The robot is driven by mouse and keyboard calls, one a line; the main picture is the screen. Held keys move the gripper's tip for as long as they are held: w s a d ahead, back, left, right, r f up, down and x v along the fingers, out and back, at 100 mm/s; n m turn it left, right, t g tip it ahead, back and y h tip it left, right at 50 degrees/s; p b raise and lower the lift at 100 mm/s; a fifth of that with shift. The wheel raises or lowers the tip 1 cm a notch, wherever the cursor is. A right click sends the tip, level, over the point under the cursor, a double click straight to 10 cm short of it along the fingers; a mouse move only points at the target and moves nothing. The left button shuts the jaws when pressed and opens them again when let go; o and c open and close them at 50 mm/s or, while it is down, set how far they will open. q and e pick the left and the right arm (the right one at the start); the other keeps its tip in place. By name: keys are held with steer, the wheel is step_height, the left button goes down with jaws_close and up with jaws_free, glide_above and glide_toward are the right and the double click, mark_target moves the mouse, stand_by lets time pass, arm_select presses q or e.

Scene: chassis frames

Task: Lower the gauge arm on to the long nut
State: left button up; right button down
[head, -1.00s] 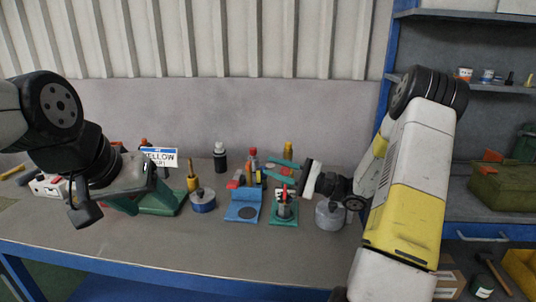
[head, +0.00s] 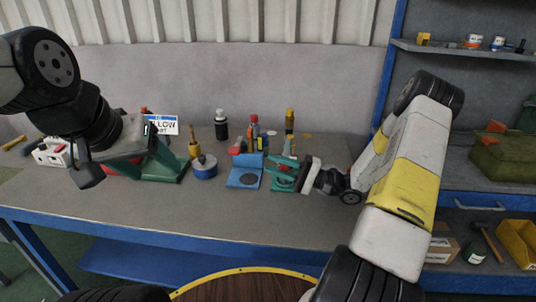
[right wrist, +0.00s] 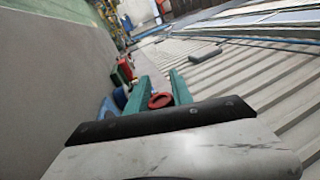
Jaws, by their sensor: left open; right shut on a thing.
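A teal gauge stand (head: 283,184) is on the grey bench, with its teal gauge arm (head: 283,162) over the base. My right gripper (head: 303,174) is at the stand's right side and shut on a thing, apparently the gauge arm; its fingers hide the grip. In the right wrist view two teal bars (right wrist: 180,88) and a red ring (right wrist: 160,100) show just beyond the gripper's dark edge. I cannot clearly make out the long nut. My left gripper (head: 115,160) is open above the bench at the left.
A blue stand (head: 245,178) is just left of the teal one. A blue-sided tin (head: 204,168), a black bottle (head: 221,125), a yellow bottle (head: 289,123) and a lettered sign (head: 163,125) stand nearby. The bench front (head: 180,215) is clear.

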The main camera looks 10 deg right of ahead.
steer(key=shift+f, duration=0.1)
steer(key=c, duration=1.1)
jaws_free()
steer(key=shift+c, duration=0.2)
steer(key=v, duration=0.8)
steer(key=shift+a, duration=0.1)
